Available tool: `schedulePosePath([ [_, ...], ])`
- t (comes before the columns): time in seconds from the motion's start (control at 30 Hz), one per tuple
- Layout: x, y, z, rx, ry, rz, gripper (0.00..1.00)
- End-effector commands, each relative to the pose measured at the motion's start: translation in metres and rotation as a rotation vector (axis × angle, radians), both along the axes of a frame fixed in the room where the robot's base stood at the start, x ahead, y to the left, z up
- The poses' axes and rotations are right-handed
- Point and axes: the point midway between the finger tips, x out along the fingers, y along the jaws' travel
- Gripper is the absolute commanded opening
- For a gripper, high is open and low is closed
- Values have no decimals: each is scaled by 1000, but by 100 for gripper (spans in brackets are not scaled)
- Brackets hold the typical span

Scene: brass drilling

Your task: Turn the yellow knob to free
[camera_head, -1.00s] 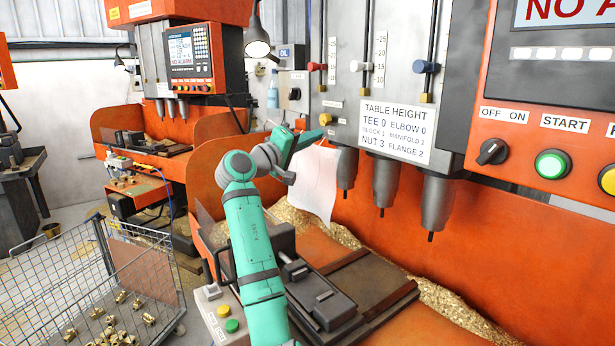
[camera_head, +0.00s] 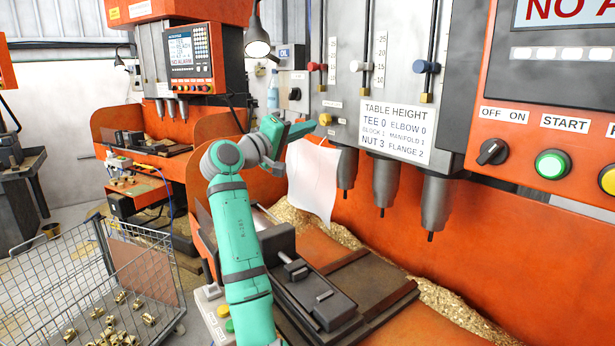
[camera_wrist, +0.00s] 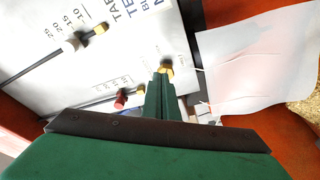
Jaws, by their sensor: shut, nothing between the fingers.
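The yellow knob (camera_head: 325,119) sits on the grey machine panel, left of the TABLE HEIGHT label. It also shows in the wrist view (camera_wrist: 166,70), right at the tips of my fingers and partly covered by them. My gripper (camera_head: 314,125) is shut, with its fingertips pointing at the knob from the left. In the wrist view my gripper (camera_wrist: 161,80) has its fingers together with nothing between them. I cannot tell whether the tips touch the knob. Any free marking beside the knob is too small to read.
A red knob (camera_head: 317,67), a white knob (camera_head: 361,66) and a blue knob (camera_head: 426,67) stand out from the panel above. A white sheet (camera_head: 313,180) hangs just below the knob. Drill spindles (camera_head: 384,185) hang to the right. A wire cart (camera_head: 95,285) stands at left.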

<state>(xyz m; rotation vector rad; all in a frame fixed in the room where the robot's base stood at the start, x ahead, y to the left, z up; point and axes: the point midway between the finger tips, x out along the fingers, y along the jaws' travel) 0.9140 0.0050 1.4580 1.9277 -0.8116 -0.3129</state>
Motion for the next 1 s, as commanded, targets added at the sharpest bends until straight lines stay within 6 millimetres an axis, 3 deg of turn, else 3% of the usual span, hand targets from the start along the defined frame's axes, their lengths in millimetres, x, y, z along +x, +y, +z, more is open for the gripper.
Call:
schedulePosePath([
  [0.5,32,-45,0,0,1,-2,0],
  [1.0,38,-53,0,0,0,0,0],
])
